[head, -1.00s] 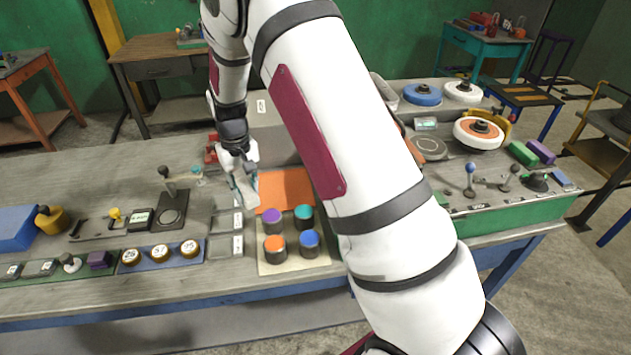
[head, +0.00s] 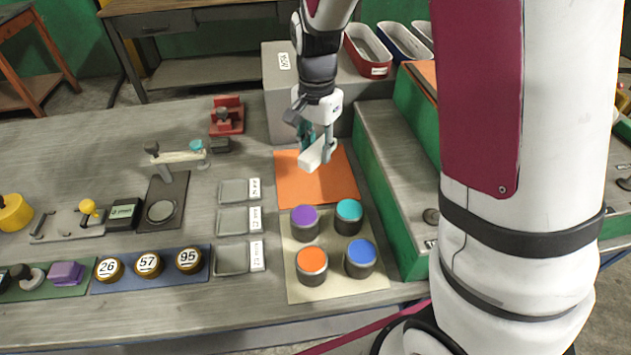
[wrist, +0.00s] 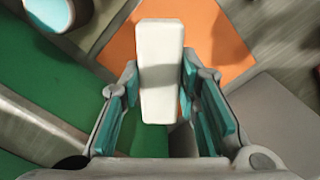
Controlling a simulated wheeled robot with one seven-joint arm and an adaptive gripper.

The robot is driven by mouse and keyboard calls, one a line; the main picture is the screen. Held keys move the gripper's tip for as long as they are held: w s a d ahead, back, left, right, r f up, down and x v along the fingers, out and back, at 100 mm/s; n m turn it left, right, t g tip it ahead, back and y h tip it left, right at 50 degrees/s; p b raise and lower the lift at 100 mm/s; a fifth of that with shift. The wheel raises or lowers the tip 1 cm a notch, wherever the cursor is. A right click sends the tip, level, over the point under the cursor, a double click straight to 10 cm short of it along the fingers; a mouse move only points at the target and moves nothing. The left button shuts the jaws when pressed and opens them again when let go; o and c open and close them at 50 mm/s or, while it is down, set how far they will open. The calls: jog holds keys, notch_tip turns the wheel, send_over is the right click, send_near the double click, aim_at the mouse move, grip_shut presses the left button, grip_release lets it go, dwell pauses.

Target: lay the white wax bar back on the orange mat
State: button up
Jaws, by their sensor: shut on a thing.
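The white wax bar (head: 317,155) is held between the fingers of my gripper (head: 318,138). In the wrist view the bar (wrist: 160,70) stands out long and pale between the teal finger pads of my gripper (wrist: 160,90), which is shut on it. The orange mat (head: 305,188) lies flat on the bench below and beyond the bar, and its surface (wrist: 215,40) shows behind the bar in the wrist view. In the head view the bar overlaps the mat's upper part. The exact gap between bar and mat is hard to tell.
Several colour-topped cylinders stand on a beige mat (head: 335,290) in front of the orange mat. A grey box (head: 285,105) stands behind it, and a green-sided raised platform (head: 390,200) is close on its right. Small grey trays (head: 231,221) lie to the left.

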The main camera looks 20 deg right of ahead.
aim_at(316, 149)
notch_tip(316, 149, down, 8)
jog(key=shift+f, duration=0.25)
jog(key=shift+f, duration=0.1)
jog(key=o, duration=1.2)
jog(key=shift+c, duration=0.2)
notch_tip(316, 149, up, 12)
jog(key=shift+a+r, duration=0.1)
jog(key=shift+r, duration=0.1)
jog(key=s+r+n+t, duration=0.2)
jog(key=s+r+n, duration=0.3)
jog(key=s+r, duration=0.55)
jog(key=s+r+n+t, duration=0.1)
jog(key=s+n, duration=0.5)
jog(key=s, duration=0.8)
jog(key=shift+s+d+r+t, duration=0.15)
jog(key=shift+d+r+t, duration=0.15)
jog(key=shift+r+t, duration=0.15)
